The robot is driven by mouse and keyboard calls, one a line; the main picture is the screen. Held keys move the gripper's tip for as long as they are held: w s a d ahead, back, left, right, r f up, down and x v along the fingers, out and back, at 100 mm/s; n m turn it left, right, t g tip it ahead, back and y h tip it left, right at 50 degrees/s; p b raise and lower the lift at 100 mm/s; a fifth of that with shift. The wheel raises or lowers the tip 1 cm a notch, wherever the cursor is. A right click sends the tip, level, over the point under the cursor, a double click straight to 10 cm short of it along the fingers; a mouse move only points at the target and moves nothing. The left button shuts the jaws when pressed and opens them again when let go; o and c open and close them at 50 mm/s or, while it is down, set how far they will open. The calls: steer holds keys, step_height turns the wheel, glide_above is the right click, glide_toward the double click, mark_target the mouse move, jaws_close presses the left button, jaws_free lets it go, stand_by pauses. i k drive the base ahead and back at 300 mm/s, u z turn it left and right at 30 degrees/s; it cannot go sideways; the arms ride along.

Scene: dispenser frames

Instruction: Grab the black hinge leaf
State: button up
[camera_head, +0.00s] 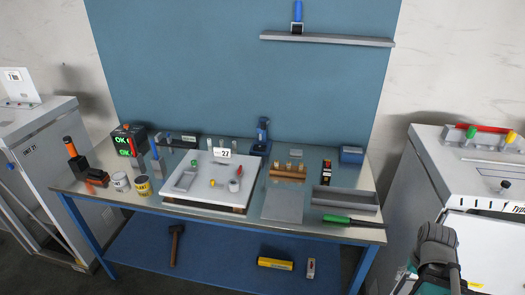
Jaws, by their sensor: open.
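I cannot surely pick out a black hinge leaf at this size. A white fixture plate (210,198) with a "27" tag lies mid-bench, with several small parts on it, among them a grey flat plate (186,180), a green-topped part (194,164) and a yellow part (212,183). A dark bar-like item (184,141) lies at the back of the bench, too small to name. My gripper (438,279) is at the bottom right, cut off by the picture edge, open and away from the bench; its fingertips are unclear.
The bench (305,228) also holds two cans (142,186), a black-and-orange tool (97,177), an "OK" display (128,141), a grey tray (345,199) and a green-handled screwdriver (350,220). Cabinets flank the bench.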

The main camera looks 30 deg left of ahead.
mark_target(258, 148)
steer(key=u, duration=0.5)
steer(key=k, duration=0.65)
steer(key=u, duration=1)
steer(key=k, duration=0.75)
steer(key=u, duration=0.55)
steer(key=i, duration=1.35)
steer(key=z, duration=0.5)
steer(key=i, duration=0.6)
steer(key=z, duration=0.5)
